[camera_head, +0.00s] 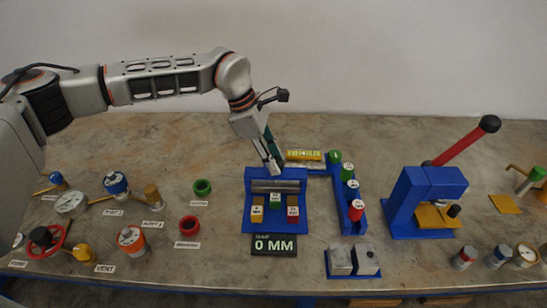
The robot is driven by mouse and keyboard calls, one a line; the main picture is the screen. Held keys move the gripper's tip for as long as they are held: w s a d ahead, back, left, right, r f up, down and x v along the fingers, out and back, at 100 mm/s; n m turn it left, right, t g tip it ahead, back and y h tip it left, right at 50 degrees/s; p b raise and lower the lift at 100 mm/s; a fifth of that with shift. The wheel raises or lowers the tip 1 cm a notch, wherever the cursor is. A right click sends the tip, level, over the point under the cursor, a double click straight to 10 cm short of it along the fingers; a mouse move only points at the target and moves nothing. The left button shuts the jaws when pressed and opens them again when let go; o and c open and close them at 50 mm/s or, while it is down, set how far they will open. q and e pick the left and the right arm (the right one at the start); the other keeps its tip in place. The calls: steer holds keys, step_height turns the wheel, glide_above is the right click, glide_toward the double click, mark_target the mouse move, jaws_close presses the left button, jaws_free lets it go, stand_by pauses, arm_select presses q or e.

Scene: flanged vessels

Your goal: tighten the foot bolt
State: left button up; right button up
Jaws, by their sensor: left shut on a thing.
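My left gripper (271,162) reaches down from above to the back edge of a blue fixture (249,222). It is shut on a slim dark green thing (270,142), perhaps a tool, largely hidden by the fingers. I cannot single out the foot bolt; the spot under the fingertips is too small to tell. My right gripper is not in view.
A yellow level-like bar (303,155) lies behind the fixture. A blue rack (347,222) with coloured knobs stands right of it, then a blue press (417,205) with a raised red lever. Valves and gauges crowd the left. Two grey blocks (354,260) sit in front.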

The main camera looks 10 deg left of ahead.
arm_select(q)
steer(key=m+g, duration=0.1)
steer(key=m, duration=0.1)
steer(key=shift+w+m, duration=0.15)
steer(key=shift+m, duration=0.25)
steer(key=shift+f+m+g, duration=0.1)
steer(key=shift+m+g, duration=0.3)
steer(key=shift+m, duration=0.4)
steer(key=shift+w+m+g+y+b, duration=0.1)
steer(key=shift+m+g+y+b, duration=0.4)
steer(key=shift+m, duration=1.2)
steer(key=o, duration=1.1)
